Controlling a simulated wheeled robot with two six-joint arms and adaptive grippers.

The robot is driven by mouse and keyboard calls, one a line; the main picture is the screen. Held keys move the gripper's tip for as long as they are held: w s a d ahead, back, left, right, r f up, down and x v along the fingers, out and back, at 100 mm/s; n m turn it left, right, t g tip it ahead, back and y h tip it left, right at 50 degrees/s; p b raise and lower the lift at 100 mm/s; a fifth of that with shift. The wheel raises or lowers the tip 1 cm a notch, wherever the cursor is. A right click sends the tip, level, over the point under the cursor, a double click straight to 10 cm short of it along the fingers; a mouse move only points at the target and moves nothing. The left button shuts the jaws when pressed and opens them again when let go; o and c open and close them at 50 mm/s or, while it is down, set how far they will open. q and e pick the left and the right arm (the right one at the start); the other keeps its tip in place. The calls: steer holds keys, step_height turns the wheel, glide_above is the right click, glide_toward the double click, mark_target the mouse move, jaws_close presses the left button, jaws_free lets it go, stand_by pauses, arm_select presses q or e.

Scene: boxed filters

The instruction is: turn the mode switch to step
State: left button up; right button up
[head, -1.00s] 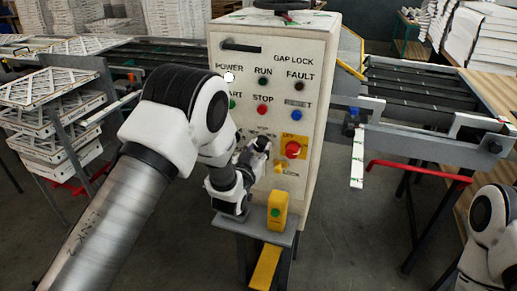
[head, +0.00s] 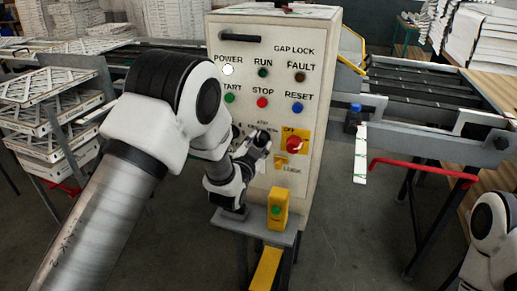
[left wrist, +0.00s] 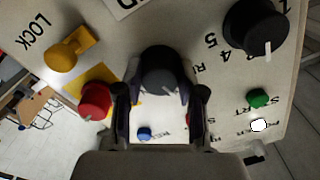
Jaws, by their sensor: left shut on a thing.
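The mode switch is a black round knob (left wrist: 160,68) with a light pointer mark, low on the pale control panel (head: 225,130). In the left wrist view, which shows the panel roughly upside down, my left gripper (left wrist: 161,88) has a finger on each side of the knob and is shut on it. The knob's pointer runs toward the lower right of that view. In the head view the left gripper (head: 260,142) is against the panel just below the partly readable step label and largely hides the knob. My right gripper is out of view; only part of that arm shows.
Right of the switch are a red knob (head: 293,145) on a yellow plate and a yellow lock part (head: 280,162). A numbered black dial (left wrist: 253,28) and a green button (left wrist: 258,98) are close by. A yellow box (head: 277,208) stands on a shelf below.

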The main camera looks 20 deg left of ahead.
arm_select(q)
steer(key=shift+m+b, duration=0.55)
steer(key=shift+m, duration=0.65)
steer(key=o, duration=1.1)
steer(key=shift+o, duration=0.2)
steer(key=s, duration=1.2)
steer(key=shift+a, duration=0.2)
